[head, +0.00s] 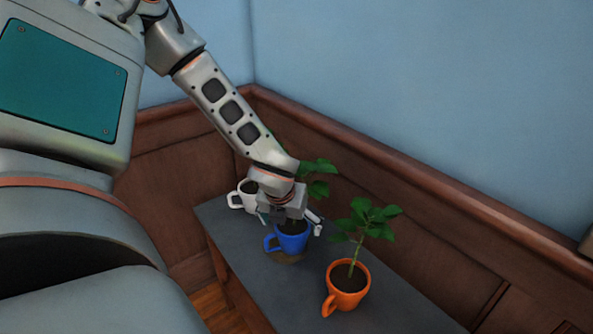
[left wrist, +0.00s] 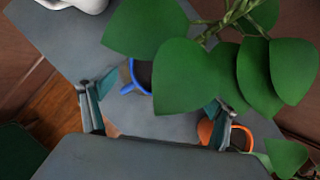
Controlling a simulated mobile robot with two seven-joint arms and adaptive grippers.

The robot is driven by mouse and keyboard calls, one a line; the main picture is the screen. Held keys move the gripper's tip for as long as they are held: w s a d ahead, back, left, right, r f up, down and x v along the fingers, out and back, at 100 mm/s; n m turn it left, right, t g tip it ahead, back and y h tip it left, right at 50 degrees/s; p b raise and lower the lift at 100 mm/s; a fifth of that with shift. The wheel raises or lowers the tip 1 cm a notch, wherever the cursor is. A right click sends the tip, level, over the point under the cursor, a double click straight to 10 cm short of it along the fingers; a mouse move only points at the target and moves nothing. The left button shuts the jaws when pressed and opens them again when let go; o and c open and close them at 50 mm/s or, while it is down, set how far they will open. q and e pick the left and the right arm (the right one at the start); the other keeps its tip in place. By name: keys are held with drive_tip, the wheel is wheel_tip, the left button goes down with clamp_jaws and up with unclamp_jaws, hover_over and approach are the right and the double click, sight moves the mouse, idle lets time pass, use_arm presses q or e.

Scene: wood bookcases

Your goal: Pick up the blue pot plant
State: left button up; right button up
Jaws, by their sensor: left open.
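The blue pot plant is a blue mug-shaped pot (head: 292,243) with dark soil, standing on the grey table in the head view. Its green leaves (head: 318,168) show behind my left wrist. My left gripper (head: 292,220) is open and hangs just above the pot, one finger showing at its right. In the left wrist view, the blue rim and handle (left wrist: 129,86) show beyond and between the spread fingers of the gripper (left wrist: 157,105). Big green leaves (left wrist: 190,72) hide much of the pot. I cannot tell whether a finger touches it. My right gripper is not in view.
An orange pot plant (head: 348,287) stands at the front right of the blue pot. A white mug-shaped pot (head: 247,193) stands behind it to the left. The grey table (head: 400,309) has bare room at the right. Wood panelling (head: 410,204) runs behind the table.

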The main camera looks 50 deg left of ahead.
sight(292, 229)
use_arm(q)
drive_tip(key=x, duration=0.7)
drive_tip(key=shift+a+b, duration=0.25)
drive_tip(key=shift+b, duration=0.15)
drive_tip(key=shift+r, duration=0.1)
drive_tip(key=c, duration=1.8)
